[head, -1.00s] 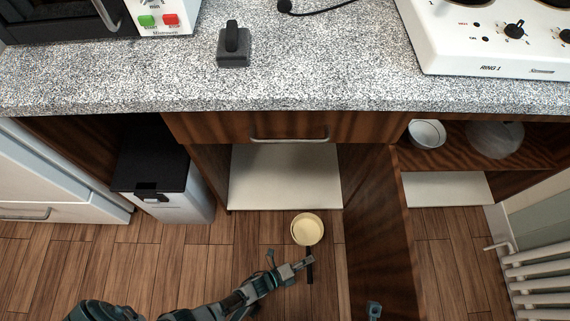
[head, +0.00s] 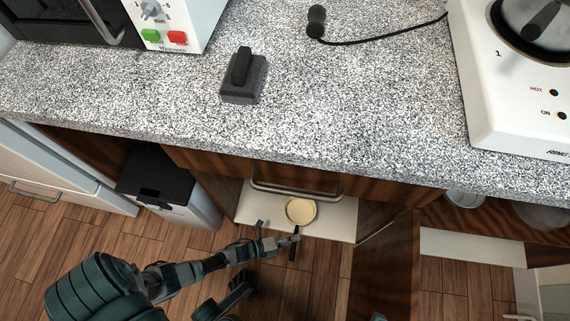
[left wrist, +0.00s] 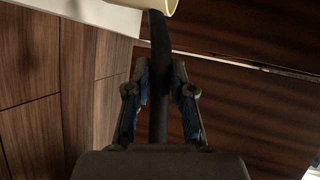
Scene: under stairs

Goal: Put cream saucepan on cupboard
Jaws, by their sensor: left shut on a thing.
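The cream saucepan (head: 300,211) has a round pale inside and a dark handle. In the head view it is over the front part of the white cupboard shelf (head: 341,219), below the drawer. I cannot tell whether it touches the shelf. My left gripper (head: 293,240) is shut on the saucepan's handle, just in front of the cupboard opening. In the left wrist view the dark handle runs between the fingers (left wrist: 160,90), and part of the cream pan (left wrist: 146,4) shows at the top. My right gripper is not clearly in view.
The granite countertop (head: 330,110) overhangs the cupboard, with a drawer handle (head: 296,190) just above the pan. An open brown door (head: 385,270) stands to the right. A black-lidded bin (head: 157,187) stands to the left. Bowls (head: 465,199) sit in the right compartment.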

